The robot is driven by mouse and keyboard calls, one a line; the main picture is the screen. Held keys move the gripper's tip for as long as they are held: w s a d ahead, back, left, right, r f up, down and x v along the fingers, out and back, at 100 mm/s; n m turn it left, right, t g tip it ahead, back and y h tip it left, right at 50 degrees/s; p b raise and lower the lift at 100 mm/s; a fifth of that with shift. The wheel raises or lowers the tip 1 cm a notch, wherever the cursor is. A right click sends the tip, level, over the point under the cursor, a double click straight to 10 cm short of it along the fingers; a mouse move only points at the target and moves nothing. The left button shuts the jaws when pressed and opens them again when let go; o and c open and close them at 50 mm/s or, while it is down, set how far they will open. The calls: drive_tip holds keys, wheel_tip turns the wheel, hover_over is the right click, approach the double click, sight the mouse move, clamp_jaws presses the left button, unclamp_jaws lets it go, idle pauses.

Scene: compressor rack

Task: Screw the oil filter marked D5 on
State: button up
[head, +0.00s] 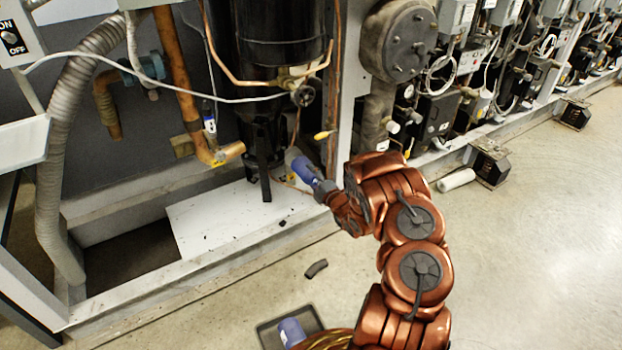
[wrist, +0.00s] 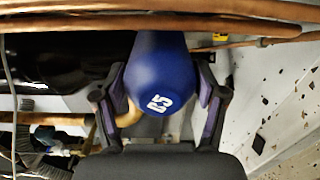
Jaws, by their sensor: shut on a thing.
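A blue oil filter (head: 304,170) is in my gripper (head: 324,190), held tilted at the front of the compressor rack, just right of the black upright vessel's stand. In the wrist view the filter (wrist: 163,72) shows a white mark that appears to read D5, and the fingers of my gripper (wrist: 160,100) press on both its sides. The filter's far end points up and left into the rack. The fitting there is hidden, so I cannot tell whether the filter touches it. A second blue filter (head: 291,331) lies in a black tray on the floor.
Copper pipes (head: 176,75) and the black vessel (head: 280,40) crowd the space around the filter. The rack's pale lower rail (head: 215,262) runs below. A short dark piece (head: 316,268) lies on the floor by the tray (head: 265,336).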

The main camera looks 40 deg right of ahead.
drive_tip(key=shift+w+d+b, duration=0.1)
drive_tip(key=shift+w+b, duration=1.35)
drive_tip(key=shift+b, duration=0.55)
idle(1.8)
drive_tip(key=o, duration=1.1)
drive_tip(key=shift+c, duration=0.4)
drive_tip(key=c, duration=1)
drive_tip(key=m, duration=0.5)
drive_tip(key=shift+f, duration=0.1)
drive_tip(key=m, duration=0.5)
drive_tip(key=shift+m, duration=0.4)
drive_tip(key=m, duration=1)
drive_tip(key=shift+m, duration=0.4)
drive_tip(key=shift+f, duration=0.1)
